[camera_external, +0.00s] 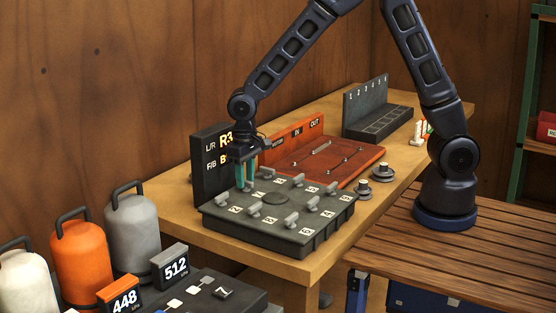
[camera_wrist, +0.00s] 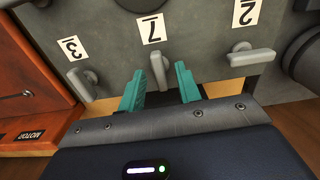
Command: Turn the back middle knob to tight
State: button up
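The dark grey panel (camera_external: 278,233) holds several grey lever knobs. My gripper (camera_external: 247,182) reaches down at its far edge, by the display. In the wrist view, three labelled knobs stand along this edge. My gripper (camera_wrist: 160,70) has its teal fingers apart on either side of the middle knob (camera_wrist: 157,66), with gaps visible. Its lever runs up and down in the picture. The left knob (camera_wrist: 80,83) has a slanted lever, and the right knob (camera_wrist: 252,56) lies nearly level. All labels are upside down there. In the external view, my fingers hide the middle knob.
A black display (camera_external: 207,175) stands close behind my gripper, showing L/R and F/B lines. A red board (camera_external: 345,160) lies beside the panel, with a dark slotted rack (camera_external: 380,120) farther back. Loose weights (camera_external: 382,172) sit on the table. Canisters (camera_external: 80,258) stand at the left.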

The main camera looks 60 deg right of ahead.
notch_tip(320, 180, up, 11)
dwell(0.5)
jog(key=shift+f, duration=0.1)
jog(key=s+d+r+t, duration=0.1)
jog(key=s+d+r, duration=0.5)
jog(key=d, duration=0.4)
jog(key=s+d+r+t, duration=0.1)
jog(key=s+d+r, duration=0.3)
jog(key=d+r, duration=0.4)
jog(key=s+d+t, duration=0.2)
jog(key=s+d, duration=1)
jog(key=s, duration=0.4)
jog(key=shift+s+d+r+t, duration=0.2)
jog(key=shift+d+r+t, duration=0.05)
jog(key=shift+r+t, duration=0.05)
jog(key=shift+w, duration=0.1)
